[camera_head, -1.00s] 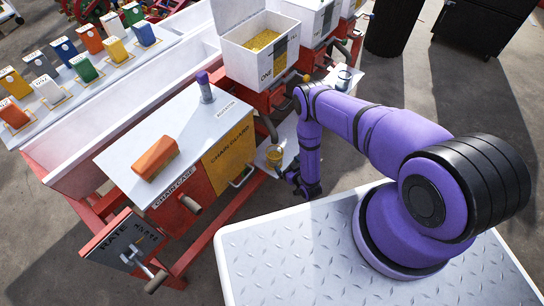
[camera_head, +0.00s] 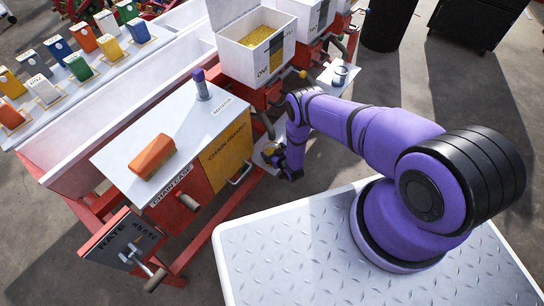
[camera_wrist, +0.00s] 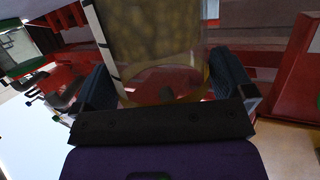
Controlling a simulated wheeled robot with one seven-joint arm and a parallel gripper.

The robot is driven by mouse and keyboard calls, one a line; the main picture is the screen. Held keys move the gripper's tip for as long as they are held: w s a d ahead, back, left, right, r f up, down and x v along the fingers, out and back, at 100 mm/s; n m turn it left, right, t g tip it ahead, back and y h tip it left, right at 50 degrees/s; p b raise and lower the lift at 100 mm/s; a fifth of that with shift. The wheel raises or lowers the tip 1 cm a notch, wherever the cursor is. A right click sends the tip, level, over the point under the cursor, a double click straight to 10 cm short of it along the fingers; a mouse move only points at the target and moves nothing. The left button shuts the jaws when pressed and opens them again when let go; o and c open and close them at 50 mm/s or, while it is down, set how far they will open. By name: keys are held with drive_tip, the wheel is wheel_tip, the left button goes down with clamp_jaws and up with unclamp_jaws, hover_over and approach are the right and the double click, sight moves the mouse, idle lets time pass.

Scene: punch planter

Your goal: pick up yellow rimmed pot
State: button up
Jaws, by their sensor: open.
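The yellow rimmed pot is a small clear pot. It fills the upper middle of the wrist view (camera_wrist: 155,40), with a yellow rim band at its near end. My gripper (camera_wrist: 162,72) is open, with one dark finger on each side of the pot. I cannot tell whether either finger touches it. In the head view my gripper (camera_head: 282,156) is low beside the red machine frame, and the pot (camera_head: 270,149) shows only in part there, mostly hidden by the gripper.
A second pot (camera_head: 340,75) stands on a pale ledge to the upper right. The white-topped box (camera_head: 125,160) bears an orange block (camera_head: 153,157) and a purple-capped cylinder (camera_head: 201,84). A seed hopper (camera_head: 255,58) stands behind. My patterned deck lies in front.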

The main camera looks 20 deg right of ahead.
drive_tip(key=shift+w, duration=0.2)
drive_tip(key=c, duration=1.2)
drive_tip(key=shift+r, duration=0.1)
drive_tip(key=shift+r, duration=0.5)
drive_tip(key=s+r, duration=0.1)
drive_tip(key=s, duration=0.4)
drive_tip(key=s+r, duration=0.1)
drive_tip(key=s, duration=0.4)
drive_tip(key=s+r, duration=0.1)
drive_tip(key=s, duration=0.5)
drive_tip(key=shift+a+r, duration=0.3)
drive_tip(key=shift+r, duration=0.05)
